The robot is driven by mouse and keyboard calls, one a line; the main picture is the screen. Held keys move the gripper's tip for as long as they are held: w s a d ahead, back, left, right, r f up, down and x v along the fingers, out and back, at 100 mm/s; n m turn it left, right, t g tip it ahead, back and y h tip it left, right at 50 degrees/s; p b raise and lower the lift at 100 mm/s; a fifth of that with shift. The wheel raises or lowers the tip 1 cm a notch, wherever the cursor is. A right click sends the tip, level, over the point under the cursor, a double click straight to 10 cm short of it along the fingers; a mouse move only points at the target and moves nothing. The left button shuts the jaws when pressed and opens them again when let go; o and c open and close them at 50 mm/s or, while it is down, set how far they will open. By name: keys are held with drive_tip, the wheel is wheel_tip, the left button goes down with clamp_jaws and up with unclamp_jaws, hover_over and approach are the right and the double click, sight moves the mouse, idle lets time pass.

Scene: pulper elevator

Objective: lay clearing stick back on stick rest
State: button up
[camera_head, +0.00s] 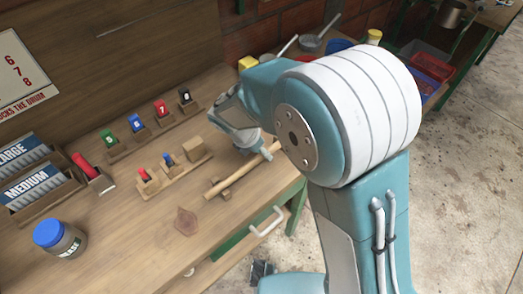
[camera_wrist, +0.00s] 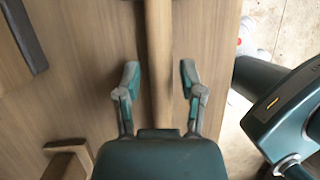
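The clearing stick is a pale wooden rod (camera_head: 240,173) lying near the front edge of the workbench. Its left part crosses a small wooden block (camera_head: 221,188), which looks like part of the stick rest. My gripper (camera_head: 260,155) is over the stick's right part and hides some of it. In the wrist view the stick (camera_wrist: 158,55) runs between the two fingers of my gripper (camera_wrist: 160,82). The fingers are spread, with a visible gap on each side of the stick. Whether a second rest block supports the right end is hidden.
Numbered coloured tags (camera_head: 137,124) stand in wooden holders behind the stick. A blue-lidded jar (camera_head: 60,238) stands at left, and a brown patch (camera_head: 186,221) lies on the bench. A metal handle (camera_head: 266,222) juts from the front edge. Red bins (camera_head: 432,67) stand at right.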

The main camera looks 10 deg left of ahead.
idle(0.3)
drive_tip(key=v, duration=1.2)
drive_tip(key=s+d+r+m+y, duration=0.1)
drive_tip(key=s+d+r+m, duration=0.1)
drive_tip(key=d+r+m, duration=0.35)
drive_tip(key=s+d+r+m+y, duration=0.2)
drive_tip(key=d+m, duration=0.5)
drive_tip(key=d, duration=0.3)
drive_tip(key=s+d+r+m+t+y, duration=0.1)
drive_tip(key=s+d+m+t, duration=0.2)
drive_tip(key=s+d+m, duration=0.7)
drive_tip(key=m, duration=0.5)
drive_tip(key=shift+s+d+r+m, duration=0.2)
drive_tip(key=shift+s+d+m, duration=0.15)
drive_tip(key=shift+c, duration=0.9)
drive_tip(key=shift+a, duration=0.1)
